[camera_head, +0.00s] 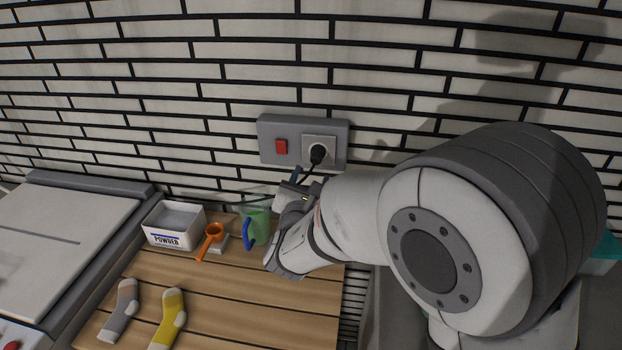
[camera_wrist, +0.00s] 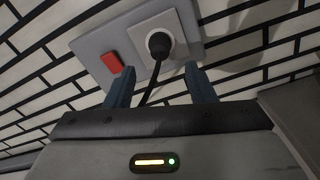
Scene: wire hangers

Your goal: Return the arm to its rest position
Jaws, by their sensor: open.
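My gripper (camera_wrist: 161,88) shows in the wrist view with its two blue-grey fingers apart and nothing between them that I can see held. Beyond the fingers a black plug (camera_wrist: 158,45) sits in a wall socket (camera_wrist: 160,28), and its cord runs down between the fingers in the picture. In the head view my arm reaches from the right toward the wall, and its wrist is near the green cup (camera_head: 257,226) on the wooden top. The fingers are mostly hidden there. The plug (camera_head: 317,154) shows above my wrist in the head view.
A socket plate (camera_head: 267,148) with a red switch (camera_head: 281,146) is on the brick wall. The wooden top (camera_head: 240,303) holds a powder box (camera_head: 172,226), an orange scoop (camera_head: 210,240), a grey sock (camera_head: 120,311) and a yellow sock (camera_head: 169,318). A white lidded machine (camera_head: 65,225) stands left.

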